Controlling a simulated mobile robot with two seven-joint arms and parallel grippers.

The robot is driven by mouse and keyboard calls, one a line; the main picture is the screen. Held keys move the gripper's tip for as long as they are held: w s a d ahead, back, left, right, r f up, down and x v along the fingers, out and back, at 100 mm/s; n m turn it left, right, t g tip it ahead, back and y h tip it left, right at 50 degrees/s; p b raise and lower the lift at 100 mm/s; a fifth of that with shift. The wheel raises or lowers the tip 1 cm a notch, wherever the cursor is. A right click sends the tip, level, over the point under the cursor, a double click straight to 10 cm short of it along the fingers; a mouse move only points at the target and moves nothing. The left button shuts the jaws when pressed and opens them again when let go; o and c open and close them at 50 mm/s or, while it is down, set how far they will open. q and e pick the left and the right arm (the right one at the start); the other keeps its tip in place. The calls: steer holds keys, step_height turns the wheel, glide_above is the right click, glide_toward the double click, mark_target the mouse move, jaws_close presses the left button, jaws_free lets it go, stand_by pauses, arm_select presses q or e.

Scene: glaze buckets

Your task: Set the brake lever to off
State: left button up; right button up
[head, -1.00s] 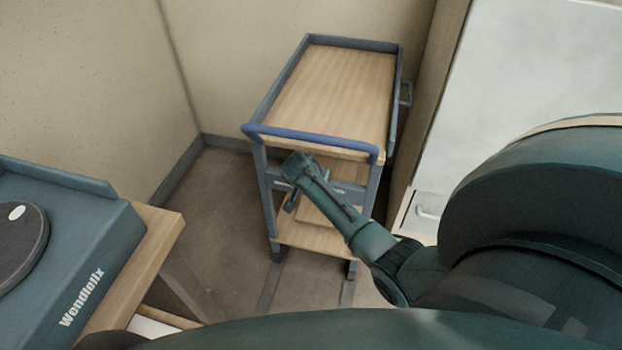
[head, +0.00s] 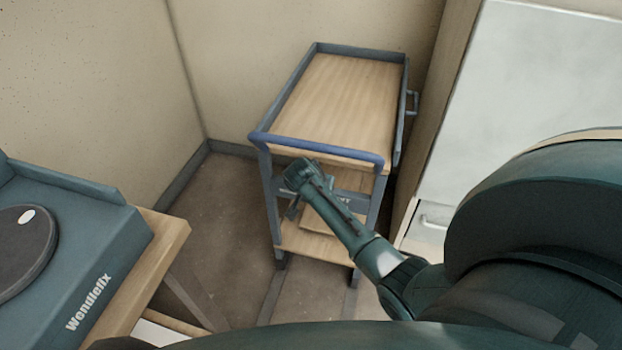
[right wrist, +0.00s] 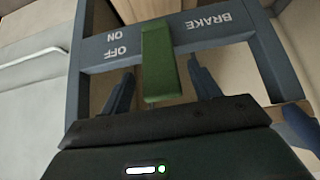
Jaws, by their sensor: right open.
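The brake lever (right wrist: 161,70) is a green bar on the trolley's blue-grey crossbar (right wrist: 225,32), which is printed BRAKE, OFF and ON, upside down in the right wrist view. Which setting the lever is at, I cannot tell. My right gripper (right wrist: 160,84) is open, with one finger on each side of the lever and gaps visible between. In the head view, my right gripper (head: 294,202) is in front of the trolley, below its blue handle (head: 318,146), and my arm hides the lever. My left gripper is out of view.
The trolley's wooden top (head: 340,100) is empty. A bench with a teal Wendlefix machine (head: 90,250) stands at the left. A pale cabinet (head: 510,90) is close on the right. Walls meet behind the trolley. Some floor (head: 215,230) is clear left of the trolley.

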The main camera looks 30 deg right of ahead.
steer(key=p+v, duration=0.1)
steer(key=v, duration=0.9)
steer(key=shift+r, duration=0.25)
steer(key=shift+s+p, duration=0.1)
steer(key=shift+p, duration=0.2)
